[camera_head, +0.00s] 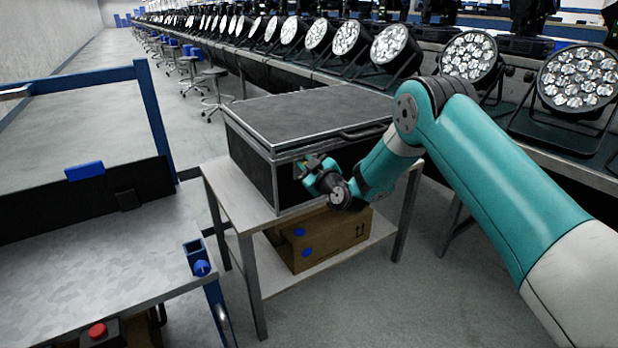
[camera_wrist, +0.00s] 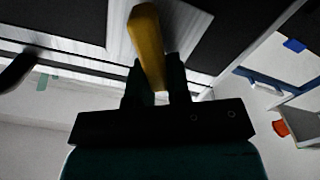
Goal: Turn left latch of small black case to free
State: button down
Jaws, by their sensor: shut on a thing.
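The small black case (camera_head: 251,160) with metal edges stands shut on a small table in the head view. My gripper (camera_head: 309,172) is at the left part of its front side, just below the lid edge. In the wrist view the yellow left latch (camera_wrist: 147,42) sits over a light metal plate on the dark case. My gripper (camera_wrist: 156,88) is shut on the latch's near end, with a dark finger on each side. In the head view my gripper and wrist hide most of the latch.
A dark handle (camera_head: 366,132) runs along the case front, right of my gripper. The small table (camera_head: 222,191) has a cardboard box (camera_head: 340,238) on its lower shelf. A workbench (camera_head: 90,255) stands at left. A row of par cans (camera_head: 391,45) fills the right and back.

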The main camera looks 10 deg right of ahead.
jog(key=n+b, duration=0.2)
jog(key=b, duration=0.2)
jog(key=f+n+b, duration=0.1)
jog(key=n+b, duration=0.2)
jog(key=b, duration=0.1)
jog(key=a+f+n+b, duration=0.1)
jog(key=n+b, duration=0.1)
jog(key=b, duration=0.3)
jog(key=shift+s+a+f, duration=0.1)
jog(key=shift+s, duration=0.1)
jog(key=n+b, duration=0.3)
jog(key=b, duration=0.2)
jog(key=shift+a+f+n, duration=0.1)
jog(key=shift+f+n, duration=0.1)
jog(key=shift+n, duration=0.2)
jog(key=shift+n+b, duration=0.5)
jog(key=shift+b, duration=0.4)
jog(key=c, duration=1.1)
grip_release()
jog(key=shift+s+r, duration=0.1)
jog(key=shift+s, duration=0.05)
